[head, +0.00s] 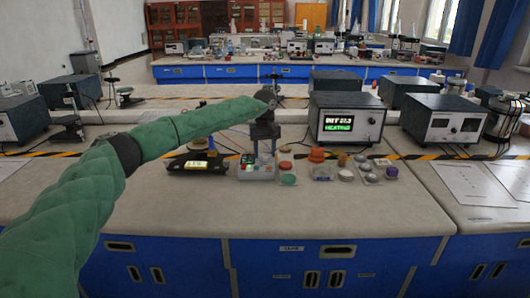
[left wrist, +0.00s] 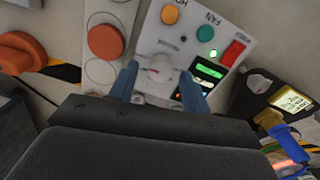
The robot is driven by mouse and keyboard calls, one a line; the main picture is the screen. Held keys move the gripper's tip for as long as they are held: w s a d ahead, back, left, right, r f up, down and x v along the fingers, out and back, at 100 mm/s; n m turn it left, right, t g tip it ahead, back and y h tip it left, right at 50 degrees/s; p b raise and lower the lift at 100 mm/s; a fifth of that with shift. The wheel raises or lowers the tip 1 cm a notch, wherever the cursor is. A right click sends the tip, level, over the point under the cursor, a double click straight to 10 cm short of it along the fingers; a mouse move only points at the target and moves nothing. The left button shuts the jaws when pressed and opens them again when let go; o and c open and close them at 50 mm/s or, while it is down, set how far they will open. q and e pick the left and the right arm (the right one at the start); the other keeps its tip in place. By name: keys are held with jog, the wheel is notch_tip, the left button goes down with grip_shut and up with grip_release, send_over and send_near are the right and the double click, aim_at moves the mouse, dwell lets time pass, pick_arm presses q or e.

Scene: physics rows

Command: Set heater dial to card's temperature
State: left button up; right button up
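The heater's white control box (head: 250,174) stands on the near bench, under my left gripper (head: 264,142). In the left wrist view its panel (left wrist: 176,38) shows an orange button, a green button marked FAN, a red switch and small green displays. The fingers stand apart on either side of the dial, with small gaps visible. The display unit (head: 345,122) reads roughly OUT 23.2 and HEATING. I cannot pick out the card for sure. My right gripper is out of view.
A black device with a lit yellow display (head: 195,164) stands left of the control box. Small orange, white and purple-topped containers (head: 346,174) stand to its right. Papers (head: 474,184) lie on the right bench. The bench front is clear.

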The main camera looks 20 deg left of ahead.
aim_at(265, 154)
pick_arm(q)
jog(key=shift+r, duration=0.35)
notch_tip(265, 154, up, 6)
jog(key=shift+f+b, duration=0.1)
jog(key=shift+b, duration=0.2)
jog(key=shift+r, duration=0.55)
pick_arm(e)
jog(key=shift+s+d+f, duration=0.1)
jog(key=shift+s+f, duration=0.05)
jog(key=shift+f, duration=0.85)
